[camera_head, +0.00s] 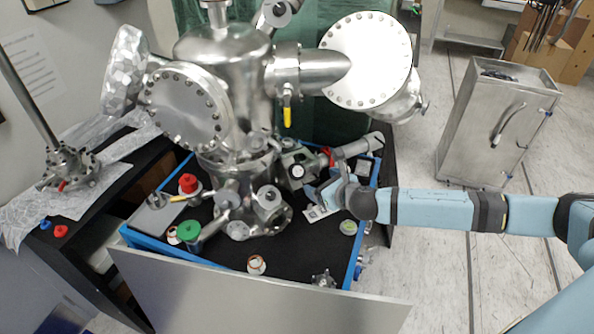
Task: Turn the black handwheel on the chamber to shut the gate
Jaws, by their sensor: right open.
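The steel vacuum chamber (225,75) stands on a black-topped, blue-edged bench, with round flanges on its sides. I cannot make out a black handwheel for certain. A small dark fitting with a pale round face (298,171) sits at the chamber's lower right and may be part of it. My right gripper (318,197) reaches in from the right, just below and right of this fitting, above the bench. It is open, and I see nothing held in it. Whether a fingertip touches the fitting is unclear. My left gripper is not in view.
A green knob (188,231) and a red knob (188,182) stand at the bench's left. A yellow-handled valve (287,112) hangs above. A grey panel (250,298) runs along the front.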

